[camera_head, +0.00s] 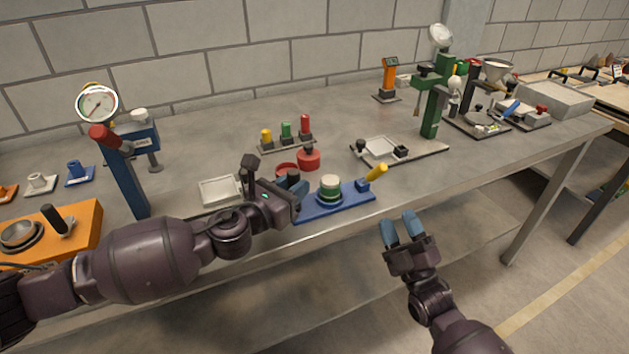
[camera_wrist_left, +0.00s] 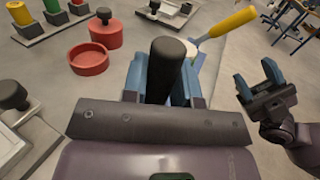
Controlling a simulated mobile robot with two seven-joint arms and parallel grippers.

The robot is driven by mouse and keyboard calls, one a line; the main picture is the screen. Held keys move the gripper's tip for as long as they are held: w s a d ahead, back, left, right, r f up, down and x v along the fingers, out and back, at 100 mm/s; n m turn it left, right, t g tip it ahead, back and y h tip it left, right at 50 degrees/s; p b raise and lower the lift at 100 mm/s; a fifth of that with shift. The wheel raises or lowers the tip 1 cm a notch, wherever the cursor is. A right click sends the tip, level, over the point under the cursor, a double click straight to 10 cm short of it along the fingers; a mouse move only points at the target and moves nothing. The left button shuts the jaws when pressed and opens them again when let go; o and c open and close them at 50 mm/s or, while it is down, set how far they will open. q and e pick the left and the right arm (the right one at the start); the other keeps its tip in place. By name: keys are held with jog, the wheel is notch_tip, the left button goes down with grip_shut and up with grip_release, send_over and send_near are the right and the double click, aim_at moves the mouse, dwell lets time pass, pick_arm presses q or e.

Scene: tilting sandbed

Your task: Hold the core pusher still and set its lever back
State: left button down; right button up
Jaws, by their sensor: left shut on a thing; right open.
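The core pusher has a blue base (camera_head: 352,199) near the table's front edge, with a green-and-white round stack (camera_head: 329,188) on it. Its yellow lever (camera_head: 376,172) leans up and outward at the right end; the lever also shows in the left wrist view (camera_wrist_left: 232,21). My left gripper (camera_head: 297,188) is at the base's left end. In the left wrist view its blue fingers are shut on an upright black handle (camera_wrist_left: 167,68), which hides part of the pusher. My right gripper (camera_head: 402,229) is open and empty, in front of the table edge, below and right of the lever.
A red dish and red lidded pot (camera_head: 308,158) stand just behind the pusher. A white tray (camera_head: 221,190) lies left of it. The tabletop right of the lever is clear.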

aim_at(376, 173)
jog(key=d+r+m+g+h, duration=0.2)
jog(key=d+r+m, duration=0.35)
jog(key=r, duration=0.25)
jog(key=w+a+m+g, duration=0.1)
jog(key=w+a+g, duration=0.1)
jog(key=a, duration=0.1)
jog(key=w+a+f+m+g, duration=0.1)
jog(key=w+a, duration=0.2)
jog(key=w+a+m+g+y, duration=0.1)
jog(key=w+a+m+g, duration=0.1)
jog(key=w+a, duration=0.1)
jog(key=shift+w+a+f+g, duration=0.1)
jog(key=shift+a+f+g, duration=0.2)
jog(key=shift+a, duration=0.3)
jog(key=shift+c, duration=0.4)
grip_shut()
